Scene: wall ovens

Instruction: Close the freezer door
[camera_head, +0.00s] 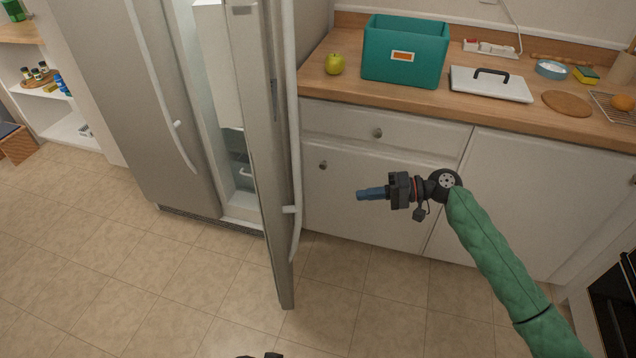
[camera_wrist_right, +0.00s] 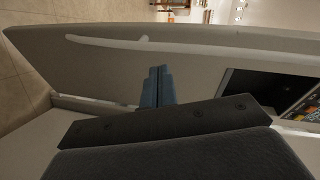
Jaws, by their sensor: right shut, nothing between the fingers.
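The open door (camera_head: 262,150) of the steel two-door fridge-freezer stands swung out toward me, with a long pale handle (camera_head: 296,150) on its right-facing outer side. Left of it, a lit interior (camera_head: 235,203) with white shelving shows through the gap. The other door (camera_head: 125,95) is shut. My right gripper (camera_head: 360,195) is shut and empty, to the right of the open door and apart from its handle, pointing left toward it. In the right wrist view, the blue fingers (camera_wrist_right: 157,85) are together, with the door face (camera_wrist_right: 215,65) and handle (camera_wrist_right: 130,43) beyond them. My left gripper is not clearly shown.
White cabinets (camera_head: 370,195) and a wooden counter (camera_head: 465,112) stand behind my right arm. Tiled floor (camera_head: 150,290) is clear in front. A dark oven (camera_head: 615,310) is at the lower right.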

